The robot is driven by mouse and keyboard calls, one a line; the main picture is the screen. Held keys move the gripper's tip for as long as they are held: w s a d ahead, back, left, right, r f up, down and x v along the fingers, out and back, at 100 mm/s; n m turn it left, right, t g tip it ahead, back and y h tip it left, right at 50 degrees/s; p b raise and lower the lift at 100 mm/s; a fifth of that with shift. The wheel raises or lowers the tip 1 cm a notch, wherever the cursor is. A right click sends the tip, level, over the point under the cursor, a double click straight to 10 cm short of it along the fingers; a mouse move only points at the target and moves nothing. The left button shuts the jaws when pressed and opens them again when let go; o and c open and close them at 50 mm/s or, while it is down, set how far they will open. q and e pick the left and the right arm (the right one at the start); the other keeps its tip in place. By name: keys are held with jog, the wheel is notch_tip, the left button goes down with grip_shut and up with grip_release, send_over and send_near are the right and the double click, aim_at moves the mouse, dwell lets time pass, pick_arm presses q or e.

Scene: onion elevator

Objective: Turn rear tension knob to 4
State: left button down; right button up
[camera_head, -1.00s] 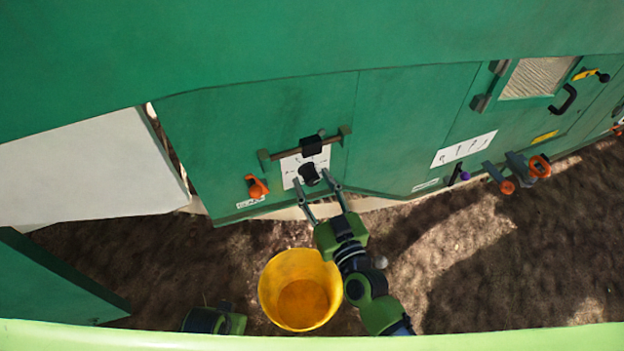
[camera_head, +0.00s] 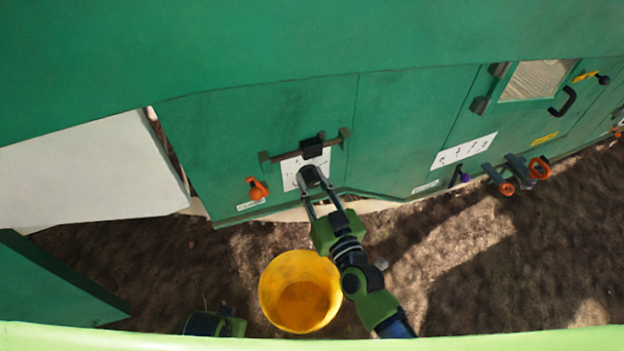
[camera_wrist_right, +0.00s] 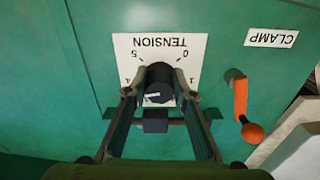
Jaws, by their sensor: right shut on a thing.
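The black tension knob (camera_head: 310,176) sits on a white dial plate (camera_head: 291,169) on the green machine panel. In the right wrist view the knob (camera_wrist_right: 160,84) shows in front of the plate (camera_wrist_right: 188,47), which reads TENSION upside down, with the numbers 0, 1, 4 and 5 visible. My right gripper (camera_head: 314,181) is shut on the knob, one finger on each side; its fingers also show in the right wrist view (camera_wrist_right: 160,95). A pale mark shows on the knob, but the number it points to cannot be told.
An orange clamp handle (camera_head: 257,188) is left of the plate, with a CLAMP label (camera_wrist_right: 271,38). A dark bracket (camera_head: 312,147) is above the knob. A yellow bucket (camera_head: 300,291) stands on the ground below. More handles (camera_head: 539,167) are at right.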

dwell(0.3)
jog(key=o, duration=1.1)
jog(key=shift+s, duration=0.2)
jog(key=v, duration=1.1)
jog(key=shift+s+d, duration=0.15)
jog(key=shift+s, duration=0.15)
